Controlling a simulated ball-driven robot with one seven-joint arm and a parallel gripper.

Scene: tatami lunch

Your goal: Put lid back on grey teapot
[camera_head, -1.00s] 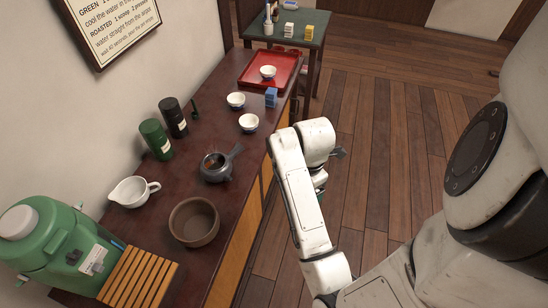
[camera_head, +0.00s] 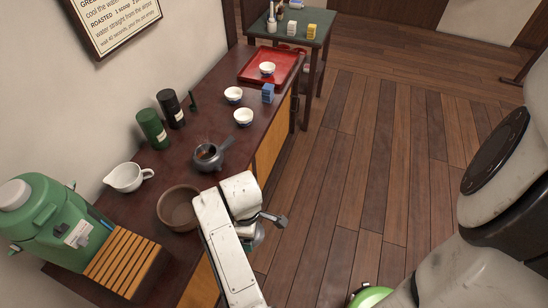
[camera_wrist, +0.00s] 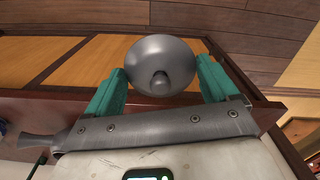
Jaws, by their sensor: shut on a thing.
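The grey teapot (camera_head: 208,157), with a side handle, stands uncovered on the dark wooden counter in the head view. Its dark opening faces up. My gripper (camera_wrist: 160,82) has green fingers, shut on the round grey lid (camera_wrist: 165,55) in the wrist view. The lid's small knob points toward the wrist camera. In the head view my gripper is mostly hidden behind my arm, off the counter's front edge, to the right of and nearer than the teapot. The lid is apart from the teapot.
A brown bowl (camera_head: 179,209) stands near the front edge, close to my arm. A white pitcher (camera_head: 126,177), a green canister (camera_head: 152,128), a black canister (camera_head: 171,108) and white cups (camera_head: 243,117) surround the teapot. A slatted wooden box (camera_head: 122,261) stands at the near end.

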